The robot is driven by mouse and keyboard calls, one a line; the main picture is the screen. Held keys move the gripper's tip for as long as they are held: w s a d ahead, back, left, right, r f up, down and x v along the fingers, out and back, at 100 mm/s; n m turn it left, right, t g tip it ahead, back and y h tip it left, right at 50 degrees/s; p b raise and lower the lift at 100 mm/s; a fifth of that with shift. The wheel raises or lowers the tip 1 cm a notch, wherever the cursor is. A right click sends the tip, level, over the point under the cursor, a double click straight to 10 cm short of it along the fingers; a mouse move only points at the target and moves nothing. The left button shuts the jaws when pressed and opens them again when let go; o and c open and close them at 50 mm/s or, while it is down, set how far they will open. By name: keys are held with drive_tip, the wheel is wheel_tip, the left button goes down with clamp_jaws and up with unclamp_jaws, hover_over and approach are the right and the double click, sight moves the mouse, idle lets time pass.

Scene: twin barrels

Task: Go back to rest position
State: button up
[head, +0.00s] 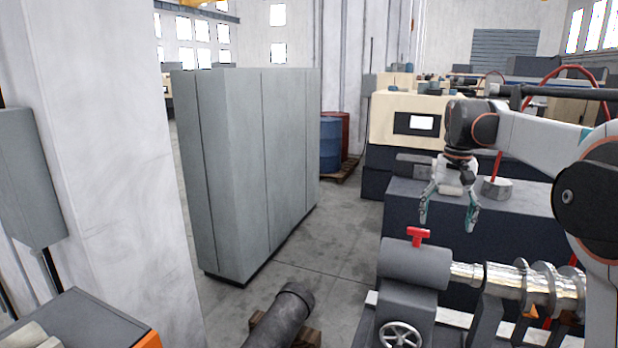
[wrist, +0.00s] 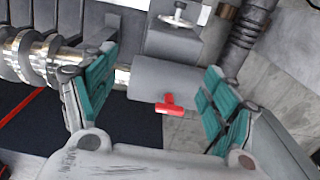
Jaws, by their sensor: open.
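My gripper (head: 448,222) hangs from my raised arm at the right of the head view, fingers pointing down. It is open, and nothing shows between its fingers. In the head view it appears above the grey lathe tailstock (head: 415,264), which has a red T-shaped handle (head: 419,237) on top. In the wrist view the gripper's green finger pads (wrist: 160,105) stand wide apart. The red handle (wrist: 168,104) and the grey tailstock cylinder (wrist: 165,78) show between them, apart from the fingers.
A tall grey cabinet (head: 250,165) stands left of centre. A dark pipe (head: 280,315) lies in front. Blue (head: 331,145) and red (head: 346,130) barrels stand behind. Floor (head: 345,235) between is clear.

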drive_tip(key=s+a+f+n+t+b, duration=0.1)
drive_tip(key=s+a+f+b, duration=0.2)
drive_tip(key=s+b, duration=0.15)
drive_tip(key=s+a+f+n+t+b, duration=0.1)
drive_tip(key=s+a+f+b, duration=0.2)
drive_tip(key=s, duration=0.3)
drive_tip(key=s+a+f+n+t+b, duration=0.1)
drive_tip(key=s+a+f+b, duration=0.3)
drive_tip(key=s+f, duration=0.7)
drive_tip(key=s+a+f+n+t+b, duration=0.1)
drive_tip(key=s+a+f+t+b, duration=0.2)
drive_tip(key=s+f+b, duration=0.6)
wheel_tip(320, 180, down, 5)
drive_tip(key=shift+s+a+n+t, duration=0.35)
drive_tip(key=shift+s+t, duration=0.15)
drive_tip(key=shift+s, duration=0.45)
